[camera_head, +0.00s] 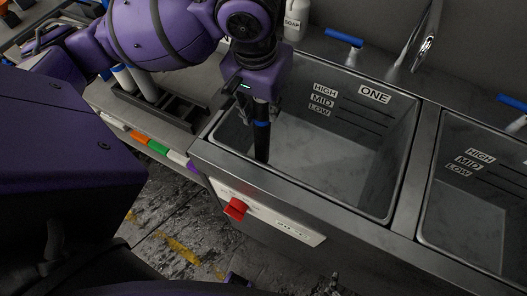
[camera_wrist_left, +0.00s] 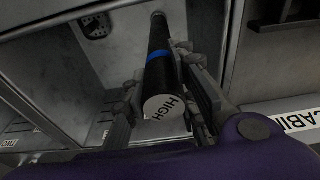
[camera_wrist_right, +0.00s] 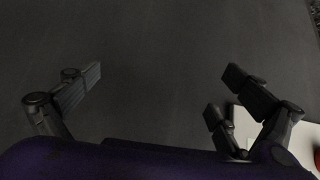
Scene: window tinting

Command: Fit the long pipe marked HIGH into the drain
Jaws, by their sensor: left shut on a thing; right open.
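The long black pipe (camera_head: 262,146) has a blue band and hangs nearly upright inside the left part of sink ONE (camera_head: 374,95). In the left wrist view, the pipe's (camera_wrist_left: 161,72) pale end cap reads HIGH. My left gripper (camera_head: 261,112) is shut around the pipe's upper part; it also shows in the left wrist view (camera_wrist_left: 167,88). A dark round fitting with holes, seemingly the drain (camera_wrist_left: 95,25), lies left of the pipe's far end, apart from it in that view. Whether the far end touches the basin is unclear. My right gripper (camera_wrist_right: 165,88) is open and empty.
A second basin (camera_head: 475,205) adjoins on the right. A faucet (camera_head: 428,45), blue-handled lever (camera_head: 344,38) and soap bottle (camera_head: 296,20) stand behind. A dark rack (camera_head: 165,112) with white-ended pieces is left of the sink. A red switch (camera_head: 236,208) is on the front.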

